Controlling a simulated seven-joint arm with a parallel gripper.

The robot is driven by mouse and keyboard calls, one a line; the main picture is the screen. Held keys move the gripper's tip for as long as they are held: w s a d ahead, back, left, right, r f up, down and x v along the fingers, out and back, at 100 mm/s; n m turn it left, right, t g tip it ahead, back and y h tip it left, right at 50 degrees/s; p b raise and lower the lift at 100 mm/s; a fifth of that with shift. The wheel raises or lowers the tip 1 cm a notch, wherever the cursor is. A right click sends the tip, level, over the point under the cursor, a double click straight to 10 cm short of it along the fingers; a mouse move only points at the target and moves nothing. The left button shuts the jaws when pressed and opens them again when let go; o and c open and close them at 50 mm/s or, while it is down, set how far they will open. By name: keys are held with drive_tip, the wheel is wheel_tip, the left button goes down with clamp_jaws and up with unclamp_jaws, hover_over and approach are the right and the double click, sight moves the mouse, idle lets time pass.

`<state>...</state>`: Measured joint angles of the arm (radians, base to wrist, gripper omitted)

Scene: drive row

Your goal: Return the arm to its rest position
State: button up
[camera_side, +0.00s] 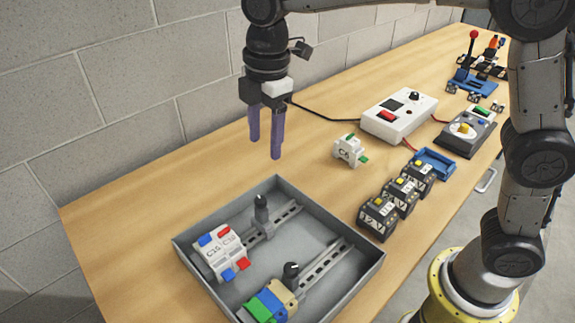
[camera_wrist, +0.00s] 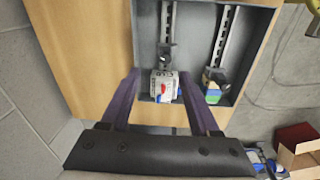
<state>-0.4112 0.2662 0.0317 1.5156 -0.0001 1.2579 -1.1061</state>
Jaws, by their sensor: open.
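My gripper (camera_side: 265,137) hangs above the table behind the grey tray in the side view, fingers pointing down. Its two purple fingers are apart with nothing between them. In the wrist view the gripper (camera_wrist: 168,88) is also open, with the tray beyond its fingers. The arm rises out of the top of the side view, so its whole pose is not seen.
The grey tray (camera_side: 188,250) holds rails with white modules (camera_side: 220,255) and a green, blue and tan group (camera_side: 270,302). A white module (camera_side: 349,150), black modules (camera_side: 400,192), a blue holder (camera_side: 434,162) and a white control box (camera_side: 400,113) stand right. A block wall (camera_side: 120,90) runs behind.

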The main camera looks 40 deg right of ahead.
drive_tip(key=s+d+r+m+t, duration=0.3)
drive_tip(key=s+d+r+m, duration=0.3)
drive_tip(key=s+d, duration=0.6)
drive_tip(key=s+d+f+m+t, duration=0.1)
drive_tip(key=s+d+f+m, duration=0.1)
drive_tip(key=s+m, duration=0.3)
drive_tip(key=s+d+f+m, duration=0.3)
drive_tip(key=s+f+m, duration=0.2)
drive_tip(key=s+m, duration=0.1)
drive_tip(key=shift+s+d+f+t, duration=0.15)
drive_tip(key=shift+s+d+t, duration=0.05)
drive_tip(key=shift+t, duration=0.2)
